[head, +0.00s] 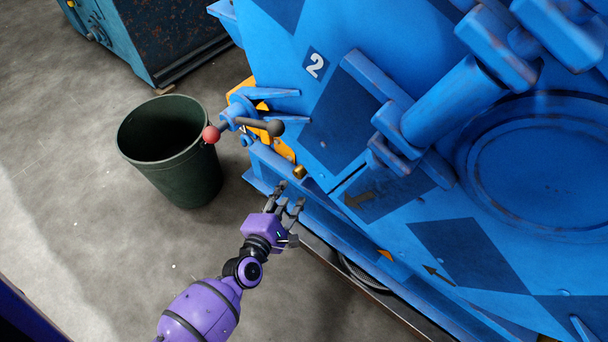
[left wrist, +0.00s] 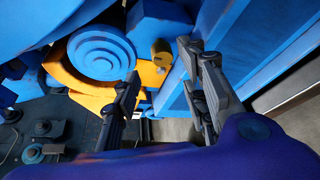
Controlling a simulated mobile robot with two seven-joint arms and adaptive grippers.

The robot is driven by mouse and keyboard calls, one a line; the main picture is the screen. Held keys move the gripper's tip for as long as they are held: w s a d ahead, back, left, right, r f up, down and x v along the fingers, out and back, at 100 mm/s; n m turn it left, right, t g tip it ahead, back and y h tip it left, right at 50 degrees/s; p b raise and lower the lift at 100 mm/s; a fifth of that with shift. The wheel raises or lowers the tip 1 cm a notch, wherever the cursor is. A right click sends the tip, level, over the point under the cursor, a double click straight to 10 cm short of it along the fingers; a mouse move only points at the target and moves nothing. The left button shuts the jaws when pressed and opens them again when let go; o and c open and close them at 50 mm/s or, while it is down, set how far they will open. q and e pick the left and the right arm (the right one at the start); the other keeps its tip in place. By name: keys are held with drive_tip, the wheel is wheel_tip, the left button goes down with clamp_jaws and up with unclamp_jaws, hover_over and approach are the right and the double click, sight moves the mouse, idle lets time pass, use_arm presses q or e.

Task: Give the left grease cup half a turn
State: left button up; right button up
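A small brass grease cup (head: 300,172) sits at the lower left edge of the blue machine, just right of the yellow part. In the left wrist view the brass cup (left wrist: 161,53) shows beyond the fingertips, between them in the picture. My purple left gripper (head: 289,194) is just below the cup in the head view. In the left wrist view the left gripper (left wrist: 162,64) has its dark fingers spread, with nothing between them. The fingers look short of the cup, and I see no contact. My right gripper is in neither view.
The blue machine (head: 470,250) fills the right side. A lever with a red knob (head: 211,134) and a dark knob (head: 275,128) sticks out above the cup. A dark green bin (head: 185,180) stands left on the grey floor. Floor near my forearm is clear.

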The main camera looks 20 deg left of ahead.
sight(297, 174)
use_arm(q)
drive_tip(key=shift+n, duration=0.5)
drive_tip(key=x, duration=0.2)
drive_tip(key=b+x, duration=0.1)
drive_tip(key=x, duration=0.2)
drive_tip(key=b+x, duration=0.1)
drive_tip(key=x, duration=0.2)
drive_tip(key=shift+w+a+f, duration=0.15)
drive_tip(key=shift+w+a, duration=0.05)
drive_tip(key=shift+a, duration=0.05)
drive_tip(key=shift+w, duration=0.5)
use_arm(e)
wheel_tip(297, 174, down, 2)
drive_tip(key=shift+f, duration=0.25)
use_arm(q)
drive_tip(key=shift+w, duration=0.1)
clamp_jaws()
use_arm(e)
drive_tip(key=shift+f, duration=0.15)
